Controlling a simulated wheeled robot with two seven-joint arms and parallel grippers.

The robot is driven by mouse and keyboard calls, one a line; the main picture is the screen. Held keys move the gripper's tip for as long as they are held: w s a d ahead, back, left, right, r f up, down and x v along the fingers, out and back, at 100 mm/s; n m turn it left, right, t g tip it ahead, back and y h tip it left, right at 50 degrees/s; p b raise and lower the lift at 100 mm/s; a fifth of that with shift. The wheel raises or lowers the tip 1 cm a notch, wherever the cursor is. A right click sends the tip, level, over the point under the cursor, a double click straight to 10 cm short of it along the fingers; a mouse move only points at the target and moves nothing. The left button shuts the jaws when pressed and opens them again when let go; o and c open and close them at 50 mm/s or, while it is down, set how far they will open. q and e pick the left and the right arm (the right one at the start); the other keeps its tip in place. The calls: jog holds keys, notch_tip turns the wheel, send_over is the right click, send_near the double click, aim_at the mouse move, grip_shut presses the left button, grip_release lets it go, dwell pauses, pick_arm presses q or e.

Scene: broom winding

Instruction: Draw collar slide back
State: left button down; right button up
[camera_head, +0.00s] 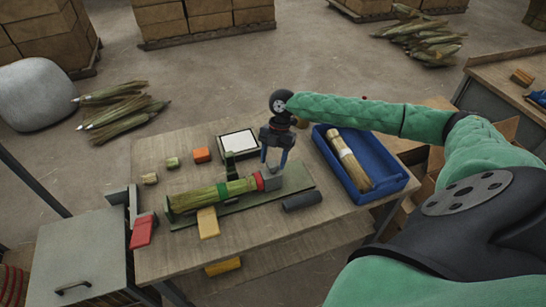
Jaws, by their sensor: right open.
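A broom bundle (208,195) lies in a green fixture (300,182) on the wooden table. A red collar (259,181) rings the bundle near its right end, with a grey block (271,179) just right of it. My right gripper (273,168) is open and points down above the grey block and collar. Whether its fingertips touch either one I cannot tell. A green upright bracket (230,165) stands by the bundle behind the collar. My left gripper is out of view.
A blue tray (393,187) holding a finished broom (350,160) stands to the right. A dark cylinder (302,200) and a yellow block (208,222) lie in front of the fixture. An orange block (201,154) and a white-topped box (238,143) sit behind it.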

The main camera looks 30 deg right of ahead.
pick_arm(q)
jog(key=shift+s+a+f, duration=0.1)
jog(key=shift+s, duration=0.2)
pick_arm(e)
jog(key=shift+s+a+f, duration=0.1)
jog(key=shift+f, duration=0.25)
grip_shut()
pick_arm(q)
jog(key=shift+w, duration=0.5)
pick_arm(e)
jog(key=s+d, duration=0.1)
jog(key=d, duration=0.5)
jog(key=shift+s, duration=0.15)
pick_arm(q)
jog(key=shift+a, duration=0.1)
pick_arm(e)
jog(key=shift+d, duration=0.1)
jog(key=shift+c, duration=1.2)
grip_release()
jog(key=shift+o, duration=1.2)
jog(key=shift+s+d, duration=0.1)
jog(key=shift+d, duration=0.1)
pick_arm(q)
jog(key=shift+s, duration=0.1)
